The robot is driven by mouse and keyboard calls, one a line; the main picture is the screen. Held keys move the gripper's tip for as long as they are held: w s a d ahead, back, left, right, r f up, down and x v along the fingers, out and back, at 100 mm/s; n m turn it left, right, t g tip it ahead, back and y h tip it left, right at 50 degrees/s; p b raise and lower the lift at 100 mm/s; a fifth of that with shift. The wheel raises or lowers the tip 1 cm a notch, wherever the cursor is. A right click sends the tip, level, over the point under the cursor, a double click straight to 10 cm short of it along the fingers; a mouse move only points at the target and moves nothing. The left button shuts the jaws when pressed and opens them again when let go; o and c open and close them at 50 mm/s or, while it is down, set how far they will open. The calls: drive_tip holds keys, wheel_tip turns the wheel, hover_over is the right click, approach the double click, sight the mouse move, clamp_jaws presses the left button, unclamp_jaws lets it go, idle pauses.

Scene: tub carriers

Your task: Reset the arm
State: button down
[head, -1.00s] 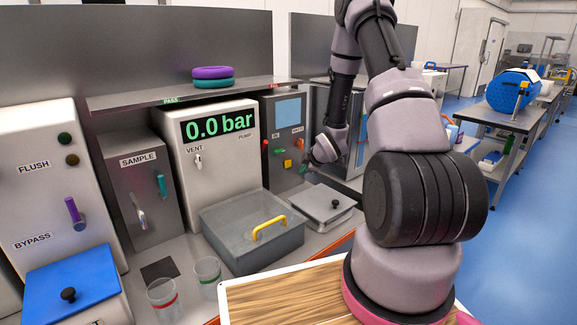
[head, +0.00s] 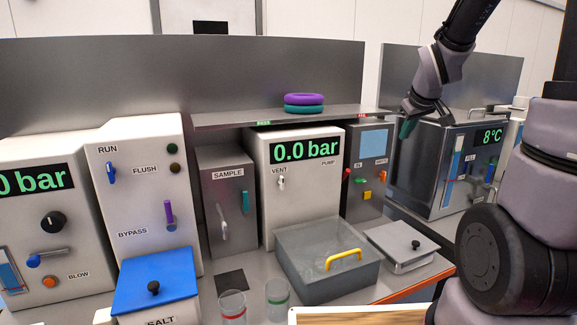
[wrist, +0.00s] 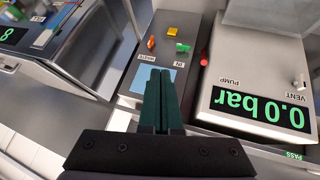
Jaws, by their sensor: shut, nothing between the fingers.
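My gripper (head: 407,128) hangs in the upper right of the head view, in front of the grey control box and beside the metal bath with the 8°C display. In the wrist view my gripper (wrist: 161,75) shows two dark green fingers pressed together with nothing between them. The fingers overlap the blue screen of the grey control box (wrist: 190,22) in that view. The fingers look clear of the box, but the exact gap cannot be told.
A pump unit (head: 258,180) reads 0.0 bar. Purple and teal rings (head: 304,99) lie on the shelf (head: 230,118). A grey tub with a yellow handle (head: 325,285), a lidded metal box (head: 385,262) and two clear cups, one here (head: 232,308), stand on the bench. The metal bath (head: 440,160) is at right.

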drive_tip(key=s+a+r+m+y, duration=0.1)
drive_tip(key=s+a+r+m, duration=0.1)
drive_tip(key=s, duration=0.5)
drive_tip(key=s+a+r+m+y, duration=0.1)
drive_tip(key=s+a+r+m, duration=0.2)
drive_tip(key=s, duration=0.4)
drive_tip(key=s+a+r+m, duration=0.2)
drive_tip(key=s+r, duration=0.2)
drive_tip(key=s, duration=0.3)
drive_tip(key=shift+s+a+r+m+g+y, duration=0.3)
drive_tip(key=shift+s+a+r+g+y, duration=0.05)
drive_tip(key=shift+s+r+g+y, duration=0.05)
idle(0.7)
